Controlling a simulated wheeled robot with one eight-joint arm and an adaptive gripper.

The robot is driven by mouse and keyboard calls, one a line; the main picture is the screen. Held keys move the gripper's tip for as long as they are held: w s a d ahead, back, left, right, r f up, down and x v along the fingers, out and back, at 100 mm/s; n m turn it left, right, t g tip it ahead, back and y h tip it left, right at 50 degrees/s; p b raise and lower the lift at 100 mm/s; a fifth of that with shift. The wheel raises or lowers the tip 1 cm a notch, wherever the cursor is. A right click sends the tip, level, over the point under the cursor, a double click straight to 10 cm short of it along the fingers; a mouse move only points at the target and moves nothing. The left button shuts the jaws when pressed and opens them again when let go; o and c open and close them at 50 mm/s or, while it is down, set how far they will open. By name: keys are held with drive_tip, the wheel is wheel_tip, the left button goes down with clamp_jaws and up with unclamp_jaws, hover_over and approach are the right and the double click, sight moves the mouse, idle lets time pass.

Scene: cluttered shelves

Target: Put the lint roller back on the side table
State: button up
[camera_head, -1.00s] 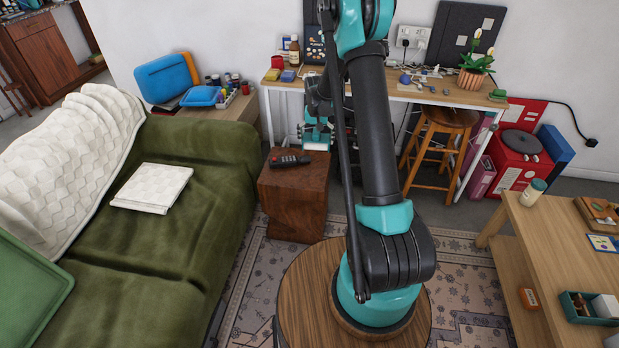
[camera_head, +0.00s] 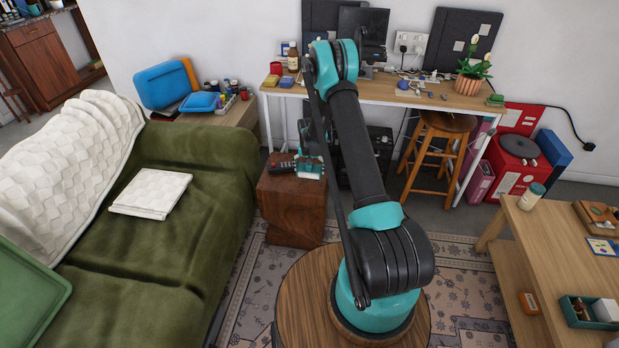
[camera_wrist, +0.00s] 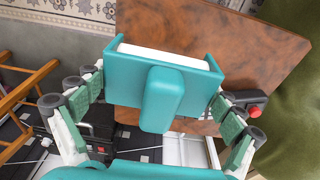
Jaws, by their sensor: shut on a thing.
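The lint roller (camera_wrist: 162,98) has a teal frame and handle with a white roll, and fills the middle of the wrist view. My gripper (camera_wrist: 158,93) is shut on it, with a green-padded finger at each end of the frame. In the head view the lint roller (camera_head: 311,168) shows small over the right part of the brown wooden side table (camera_head: 293,217), with my gripper around it. The side table's top (camera_wrist: 235,42) also shows behind the roller in the wrist view. Whether the roller touches the top I cannot tell.
The green sofa (camera_head: 190,220) stands close on the left. The cluttered desk (camera_head: 420,97) and a wooden stool (camera_head: 437,145) stand behind and right.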

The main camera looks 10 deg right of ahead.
sight(310, 176)
drive_tip(key=shift+f, duration=2.15)
drive_tip(key=o, duration=0.9)
drive_tip(key=shift+f, duration=0.1)
